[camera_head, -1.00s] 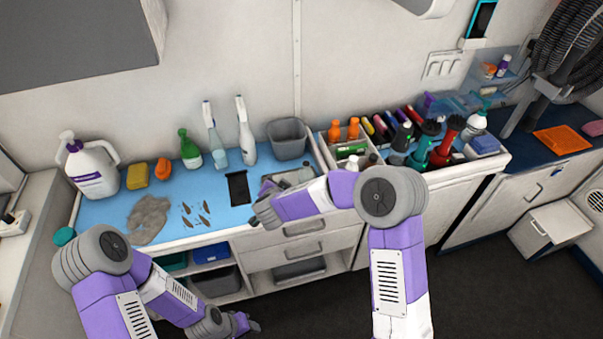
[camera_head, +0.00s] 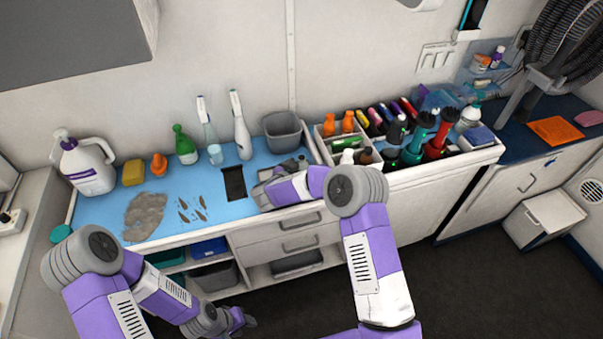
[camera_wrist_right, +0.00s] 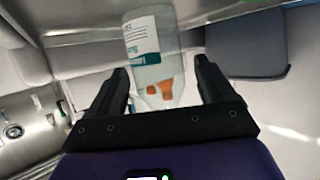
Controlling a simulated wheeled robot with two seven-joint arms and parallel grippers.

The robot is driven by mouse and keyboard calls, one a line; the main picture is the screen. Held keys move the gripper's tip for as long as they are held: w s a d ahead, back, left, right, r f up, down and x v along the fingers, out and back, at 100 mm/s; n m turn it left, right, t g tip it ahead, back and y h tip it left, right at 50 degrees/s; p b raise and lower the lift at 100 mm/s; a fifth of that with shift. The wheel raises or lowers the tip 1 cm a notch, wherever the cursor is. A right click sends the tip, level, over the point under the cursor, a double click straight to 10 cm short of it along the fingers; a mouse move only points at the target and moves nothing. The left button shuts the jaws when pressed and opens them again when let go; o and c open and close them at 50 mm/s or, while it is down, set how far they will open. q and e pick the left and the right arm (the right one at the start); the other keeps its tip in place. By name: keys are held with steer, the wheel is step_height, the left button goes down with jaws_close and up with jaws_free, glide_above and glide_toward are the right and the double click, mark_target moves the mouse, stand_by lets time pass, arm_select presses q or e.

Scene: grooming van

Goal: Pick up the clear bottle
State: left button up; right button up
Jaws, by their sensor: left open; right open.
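The clear bottle (camera_wrist_right: 150,50) has a white and teal label and appears upside down in the right wrist view. It shows between the fingers of my right gripper (camera_wrist_right: 160,70), which is open with nothing held. I cannot tell how deep the bottle sits between the fingers. In the head view my right gripper (camera_head: 301,162) is over the right part of the blue counter, beside the organizer; its own forearm partly hides it. I cannot pick the clear bottle out surely there. My left gripper (camera_head: 238,320) is open and empty, low in front of the cabinet.
A grey bin (camera_head: 283,133) stands behind my right gripper and shows close to the bottle in the wrist view. The white organizer (camera_head: 470,158) holds several bottles and tools. Spray bottles (camera_head: 242,135) and a white jug (camera_head: 85,170) line the back of the counter.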

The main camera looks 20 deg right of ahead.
steer(key=shift+c, duration=0.2)
steer(key=c, duration=1)
steer(key=shift+r, duration=0.1)
